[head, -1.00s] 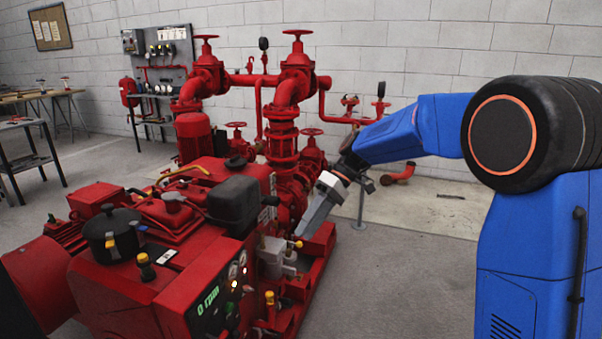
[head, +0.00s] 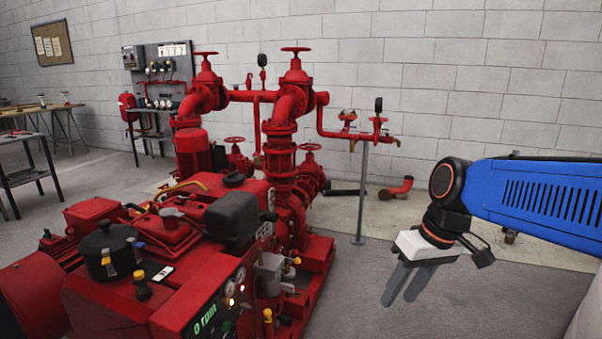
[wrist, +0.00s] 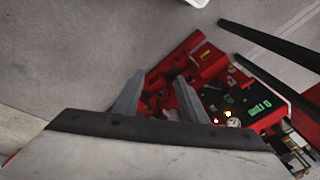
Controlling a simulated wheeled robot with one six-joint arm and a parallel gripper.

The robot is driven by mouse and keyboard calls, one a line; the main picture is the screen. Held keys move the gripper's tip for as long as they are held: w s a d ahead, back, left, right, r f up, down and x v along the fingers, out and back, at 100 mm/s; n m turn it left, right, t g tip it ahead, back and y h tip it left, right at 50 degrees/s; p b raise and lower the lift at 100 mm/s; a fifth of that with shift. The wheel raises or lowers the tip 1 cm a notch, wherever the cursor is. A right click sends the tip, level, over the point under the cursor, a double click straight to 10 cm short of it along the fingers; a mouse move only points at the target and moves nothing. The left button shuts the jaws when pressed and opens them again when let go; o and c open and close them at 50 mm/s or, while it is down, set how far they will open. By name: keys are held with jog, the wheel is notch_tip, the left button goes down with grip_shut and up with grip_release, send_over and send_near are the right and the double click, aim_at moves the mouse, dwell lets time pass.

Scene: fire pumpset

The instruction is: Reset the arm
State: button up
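My gripper (head: 404,284) hangs at the end of my blue arm, right of the red pumpset (head: 205,255) and apart from it. Its two grey fingers point down and to the left, with a gap between them and nothing held. In the wrist view the fingers (wrist: 158,95) stand apart, with floor and part of the pumpset beyond them. The pumpset's control panel (head: 222,305) faces right, with a lit green readout and small lamps; it also shows in the wrist view (wrist: 245,110).
Red pipes with handwheels (head: 296,90) rise behind the pumpset. A thin grey post (head: 362,195) stands between them and my gripper. A loose red elbow pipe (head: 396,188) lies by the wall. Grey floor (head: 350,290) is clear around my gripper. Workbenches (head: 30,150) stand at far left.

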jog(key=s+d+f+m+t+h, duration=0.2)
jog(key=s+d+f+m+t, duration=0.1)
jog(key=s+d, duration=0.5)
jog(key=shift+s+d+f+m+t+h, duration=0.35)
jog(key=shift+s+f, duration=0.4)
jog(key=shift+s, duration=0.45)
jog(key=shift+a, duration=0.1)
jog(key=shift+c, duration=0.6)
